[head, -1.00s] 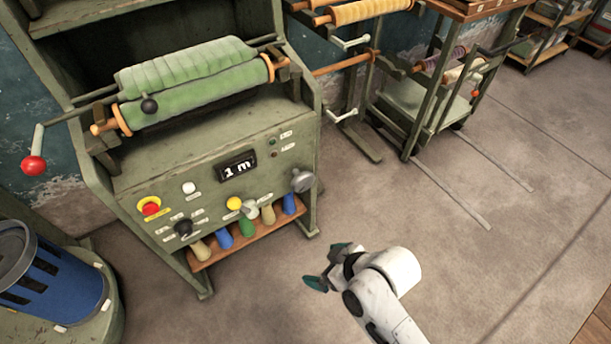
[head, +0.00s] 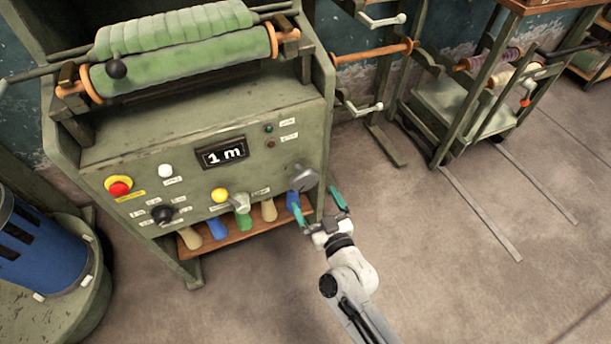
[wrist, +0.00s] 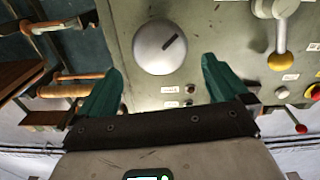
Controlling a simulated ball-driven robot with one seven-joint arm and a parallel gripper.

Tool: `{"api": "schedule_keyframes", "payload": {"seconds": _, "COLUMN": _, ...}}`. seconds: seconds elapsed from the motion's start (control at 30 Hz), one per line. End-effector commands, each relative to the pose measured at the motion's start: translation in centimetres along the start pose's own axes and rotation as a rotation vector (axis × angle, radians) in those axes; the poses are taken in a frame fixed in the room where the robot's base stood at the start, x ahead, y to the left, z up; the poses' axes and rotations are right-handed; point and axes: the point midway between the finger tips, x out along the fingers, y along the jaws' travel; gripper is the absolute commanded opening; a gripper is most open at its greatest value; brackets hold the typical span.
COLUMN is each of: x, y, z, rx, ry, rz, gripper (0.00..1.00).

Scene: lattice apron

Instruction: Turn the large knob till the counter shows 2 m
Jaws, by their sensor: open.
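The large grey knob (head: 304,178) is at the right end of the green machine's front panel. In the wrist view the knob (wrist: 159,46) is round with a dark slanted mark on its face, pointing to the upper right of that picture. The counter (head: 222,153) reads "1 m". My gripper (head: 318,207) is open and empty, just below and to the right of the knob in the head view. In the wrist view the teal fingers of my gripper (wrist: 160,85) are spread to either side of the knob's lower edge, apart from it.
The panel has a red button (head: 119,187), a white button (head: 165,171), a black knob (head: 162,214), a yellow ball (head: 219,195) and a pale lever (head: 240,203). Green fabric rolls (head: 185,62) lie above.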

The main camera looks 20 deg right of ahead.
Motion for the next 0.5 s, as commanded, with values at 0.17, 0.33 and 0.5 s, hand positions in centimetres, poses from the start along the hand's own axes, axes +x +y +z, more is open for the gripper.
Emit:
{"api": "schedule_keyframes", "payload": {"seconds": 0.17, "x": 3.5, "y": 0.0, "z": -0.1, "rx": -0.001, "ry": 0.003, "rz": 0.0, "gripper": 1.0}}
{"api": "schedule_keyframes", "payload": {"seconds": 0.33, "x": 6.3, "y": 0.0, "z": 0.0, "rx": 0.0, "ry": 0.001, "rz": -0.001, "gripper": 1.0}}
{"api": "schedule_keyframes", "payload": {"seconds": 0.5, "x": 8.3, "y": 0.0, "z": 0.0, "rx": 0.0, "ry": 0.001, "rz": -0.002, "gripper": 1.0}}
